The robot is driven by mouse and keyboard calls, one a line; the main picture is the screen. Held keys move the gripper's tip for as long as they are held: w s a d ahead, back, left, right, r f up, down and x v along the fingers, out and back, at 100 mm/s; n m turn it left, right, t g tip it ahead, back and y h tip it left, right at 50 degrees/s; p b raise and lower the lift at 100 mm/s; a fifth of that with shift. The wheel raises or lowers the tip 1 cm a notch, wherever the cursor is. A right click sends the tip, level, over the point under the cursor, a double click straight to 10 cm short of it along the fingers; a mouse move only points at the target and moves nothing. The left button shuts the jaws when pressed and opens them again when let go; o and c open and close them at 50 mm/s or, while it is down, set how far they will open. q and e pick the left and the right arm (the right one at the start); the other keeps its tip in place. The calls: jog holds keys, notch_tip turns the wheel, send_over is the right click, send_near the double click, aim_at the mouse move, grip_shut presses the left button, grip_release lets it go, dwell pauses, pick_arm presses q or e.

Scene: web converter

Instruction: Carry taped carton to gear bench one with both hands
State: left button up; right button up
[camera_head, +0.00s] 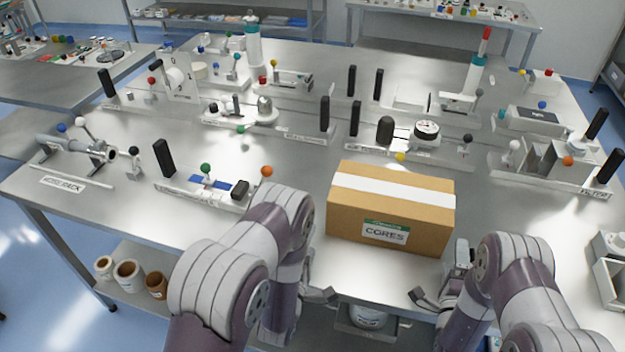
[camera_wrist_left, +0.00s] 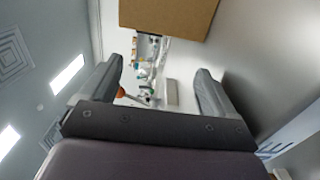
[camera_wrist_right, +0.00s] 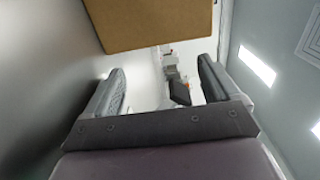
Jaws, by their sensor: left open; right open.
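The taped carton (camera_head: 390,212) is a brown box with a white tape strip on top and a "CORES" label on its front. It stands upright near the front edge of the steel bench (camera_head: 110,205). My left gripper (camera_head: 318,294) is low at the bench's front edge, left of the carton and apart from it; it is open and empty. My right gripper (camera_head: 436,275) is open and empty, close to the carton's lower right front corner. The carton's brown side shows in the left wrist view (camera_wrist_left: 168,15) and in the right wrist view (camera_wrist_right: 150,22), beyond the fingers.
Several fixtures with coloured knobs fill the bench behind the carton. A fixture with an orange knob (camera_head: 266,171) stands left of it, and a gauge fixture (camera_head: 427,131) behind it. Jars (camera_head: 128,272) sit on a lower shelf. Other benches (camera_head: 450,22) stand further back.

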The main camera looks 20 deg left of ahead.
jog(key=shift+s, duration=2.35)
jog(key=shift+w, duration=0.1)
